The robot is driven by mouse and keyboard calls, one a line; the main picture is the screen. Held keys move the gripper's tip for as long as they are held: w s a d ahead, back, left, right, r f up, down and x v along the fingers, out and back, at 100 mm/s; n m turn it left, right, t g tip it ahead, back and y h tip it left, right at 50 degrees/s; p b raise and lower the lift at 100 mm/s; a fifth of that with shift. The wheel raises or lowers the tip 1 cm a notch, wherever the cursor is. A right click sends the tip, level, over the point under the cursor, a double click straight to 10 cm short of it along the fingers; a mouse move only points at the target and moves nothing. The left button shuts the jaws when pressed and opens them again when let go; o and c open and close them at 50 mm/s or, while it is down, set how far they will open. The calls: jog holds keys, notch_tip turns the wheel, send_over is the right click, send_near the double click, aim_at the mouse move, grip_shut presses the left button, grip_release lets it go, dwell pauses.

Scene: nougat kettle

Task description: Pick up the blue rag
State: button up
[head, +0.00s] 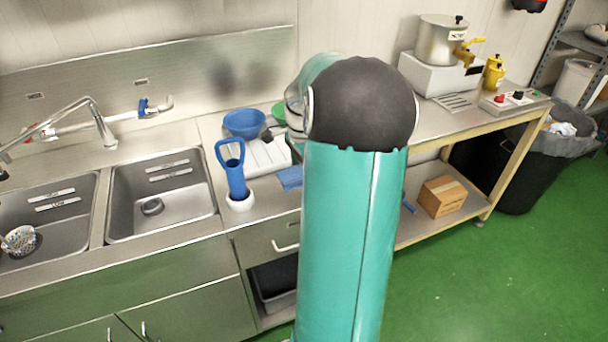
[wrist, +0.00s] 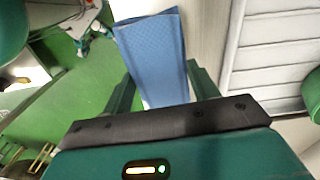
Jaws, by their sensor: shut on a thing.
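The blue rag (wrist: 152,48) is a flat blue textured cloth in the wrist view. It lies between the two dark green fingers of my gripper (wrist: 160,76) and reaches past their tips. My gripper is shut on the rag. In the head view a corner of the blue rag (head: 290,178) shows at the counter's front edge, beside the white ribbed drainer. My own arm hides the rest of the rag and my gripper in that view. I cannot tell whether the rag touches the counter.
A white ribbed drainer (head: 262,157) stands behind the rag, with a blue bowl (head: 244,122) at the back. A blue-handled tool (head: 233,170) stands in a white cup to the left, next to the sinks (head: 160,220). Green floor (head: 500,270) is open at the right.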

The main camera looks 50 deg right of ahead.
aim_at(298, 179)
jog(key=a+r, duration=0.1)
jog(key=r, duration=0.1)
jog(key=s+a+r, duration=0.1)
jog(key=a+r, duration=0.1)
jog(key=shift+s+a, duration=0.15)
jog(key=shift+a, duration=0.1)
jog(key=s+a+r, duration=0.3)
jog(key=a, duration=0.4)
jog(key=shift+a+r, duration=0.2)
jog(key=shift+a, duration=0.15)
jog(key=o, duration=0.4)
jog(key=c, duration=0.3)
